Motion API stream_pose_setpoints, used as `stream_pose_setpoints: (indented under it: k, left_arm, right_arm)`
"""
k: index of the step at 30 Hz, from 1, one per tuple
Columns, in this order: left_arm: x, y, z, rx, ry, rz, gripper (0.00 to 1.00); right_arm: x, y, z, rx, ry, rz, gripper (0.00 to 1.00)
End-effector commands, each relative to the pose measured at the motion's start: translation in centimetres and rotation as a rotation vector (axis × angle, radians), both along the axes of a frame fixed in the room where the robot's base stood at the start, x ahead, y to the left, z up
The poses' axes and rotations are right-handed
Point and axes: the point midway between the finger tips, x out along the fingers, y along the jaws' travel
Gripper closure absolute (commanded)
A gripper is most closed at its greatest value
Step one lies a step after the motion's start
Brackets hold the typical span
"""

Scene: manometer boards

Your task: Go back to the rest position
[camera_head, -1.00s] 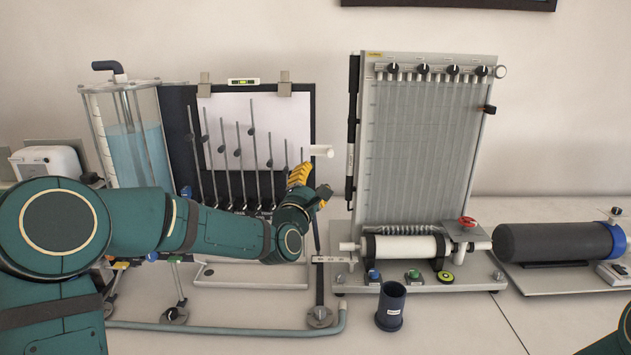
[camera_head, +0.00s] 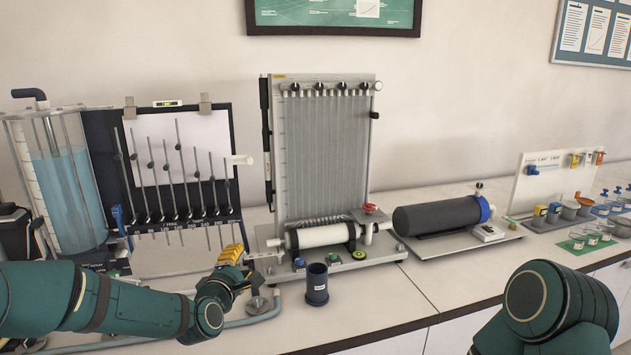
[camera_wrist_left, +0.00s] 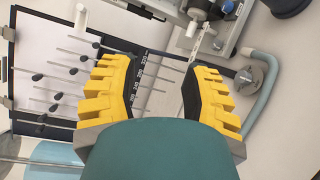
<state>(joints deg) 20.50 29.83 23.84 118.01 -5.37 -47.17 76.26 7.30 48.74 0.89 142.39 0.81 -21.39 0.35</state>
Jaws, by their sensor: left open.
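My left gripper (camera_head: 240,262) is in front of the lower right part of the black-framed tube board (camera_head: 233,135) in the head view. It is low over the bench, to the left of a dark cup (camera_head: 317,285). In the left wrist view its two yellow-padded fingers (camera_wrist_left: 158,88) stand apart with nothing between them. The board's thin rods and numbered strip show beyond the fingers. My right arm (camera_head: 560,310) shows at the lower right of the head view, but its gripper is out of the picture.
The grey manometer panel (camera_head: 325,150) stands behind the cup, with a white cylinder (camera_head: 322,236) at its foot. A dark tank (camera_head: 440,214) lies to its right. A water column (camera_head: 62,185) stands at the left. The bench's front middle (camera_head: 375,310) is clear.

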Motion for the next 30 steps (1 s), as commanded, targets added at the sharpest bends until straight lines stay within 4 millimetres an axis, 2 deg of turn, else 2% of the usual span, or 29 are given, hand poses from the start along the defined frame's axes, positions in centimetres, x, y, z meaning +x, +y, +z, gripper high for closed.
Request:
stream_pose_setpoints:
  k: [1,5,6,8,12,15,18,22,25,30]
  left_arm:
    - [-1.0,-1.0,-3.5,0.078,0.070,-0.038,0.53]
    - [-4.4,-3.2,-11.4,0.305,0.230,-0.165,0.53]
    - [-5.7,-3.8,-13.7,0.375,0.278,-0.215,0.53]
    - [-8.0,-4.7,-17.1,0.478,0.344,-0.298,0.53]
    - [-14.4,-6.3,-24.3,0.706,0.483,-0.531,0.53]
    - [-19.6,-7.0,-28.5,0.848,0.556,-0.722,0.53]
    - [-24.4,-7.3,-31.4,0.955,0.603,-0.907,0.53]
    - [-28.9,-7.3,-33.4,1.041,0.630,-1.087,0.53]
    - [-30.8,-7.2,-34.1,1.072,0.636,-1.164,0.53]
    - [-31.4,-7.2,-34.3,1.085,0.636,-1.193,0.53]
  right_arm:
    - [0.0,0.0,-0.2,0.000,0.000,0.000,0.53]
    - [-0.1,0.0,-0.3,0.000,0.002,0.002,0.53]
    - [-0.1,0.0,-0.4,0.000,0.002,0.002,0.53]
    - [-0.2,0.0,-0.5,0.001,0.004,0.003,0.53]
    - [-0.2,0.0,-0.7,0.001,0.005,0.004,0.53]
    - [-0.3,0.1,-0.8,0.002,0.006,0.004,0.53]
    - [-0.3,0.1,-0.9,0.002,0.007,0.006,0.53]
    - [-0.4,0.1,-1.0,0.002,0.008,0.006,0.53]
    - [-0.4,0.1,-1.0,0.002,0.008,0.006,0.53]
    - [-0.4,0.1,-1.0,0.002,0.008,0.006,0.53]
